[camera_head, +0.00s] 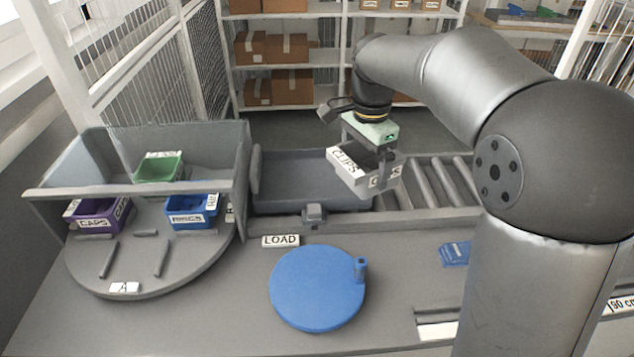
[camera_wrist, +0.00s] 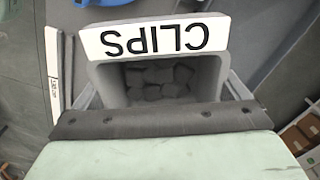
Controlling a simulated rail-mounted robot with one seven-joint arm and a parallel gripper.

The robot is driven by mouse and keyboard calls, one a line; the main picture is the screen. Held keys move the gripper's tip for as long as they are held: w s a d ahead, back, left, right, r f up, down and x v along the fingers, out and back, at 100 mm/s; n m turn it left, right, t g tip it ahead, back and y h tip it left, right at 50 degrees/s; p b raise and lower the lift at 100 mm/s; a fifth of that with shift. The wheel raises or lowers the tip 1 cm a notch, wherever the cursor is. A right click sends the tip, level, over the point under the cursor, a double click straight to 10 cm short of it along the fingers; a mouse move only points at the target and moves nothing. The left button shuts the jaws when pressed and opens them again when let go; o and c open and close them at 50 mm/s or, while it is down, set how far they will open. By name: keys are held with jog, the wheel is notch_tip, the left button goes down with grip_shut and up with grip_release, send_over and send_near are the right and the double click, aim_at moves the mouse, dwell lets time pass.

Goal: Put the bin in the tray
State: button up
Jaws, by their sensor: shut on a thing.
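A grey bin with a white CLIPS label (camera_head: 360,172) hangs in my gripper (camera_head: 376,150), which is shut on it. In the wrist view the bin (camera_wrist: 155,75) shows its CLIPS label upside down and several grey pieces inside. The fingertips are partly hidden by the bin. The dark grey tray (camera_head: 310,172) lies beyond the LOAD sign, at the left end of the rollers. The bin is held above the tray's right end, apart from its floor as far as I can tell.
A blue disc (camera_head: 317,288) with an upright peg sits in front. Rollers (camera_head: 432,185) run right of the tray.

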aim_at(340, 156)
jog(key=a+m, duration=0.1)
jog(key=s+a+m, duration=0.1)
jog(key=a+m, duration=0.2)
jog(key=shift+s+a+f+m, duration=0.2)
jog(key=shift+a+f+m, duration=0.2)
jog(key=w+f+p, duration=0.1)
jog(key=w+f, duration=0.2)
jog(key=w, duration=0.1)
jog(key=w+f+p, duration=0.1)
jog(key=w+f, duration=0.2)
jog(key=w, duration=0.1)
jog(key=w+a+f+p, duration=0.1)
jog(key=w+f+p, duration=0.1)
jog(key=w, duration=0.3)
jog(key=shift+a+f, duration=0.1)
jog(key=shift+f, duration=0.3)
jog(key=shift+w+f, duration=0.3)
jog(key=shift+f, duration=0.1)
jog(key=shift+w+f, duration=0.1)
jog(key=shift+f, duration=1.55)
jog(key=shift+f, duration=0.15)
jog(key=o, duration=0.7)
jog(key=shift+f, duration=0.1)
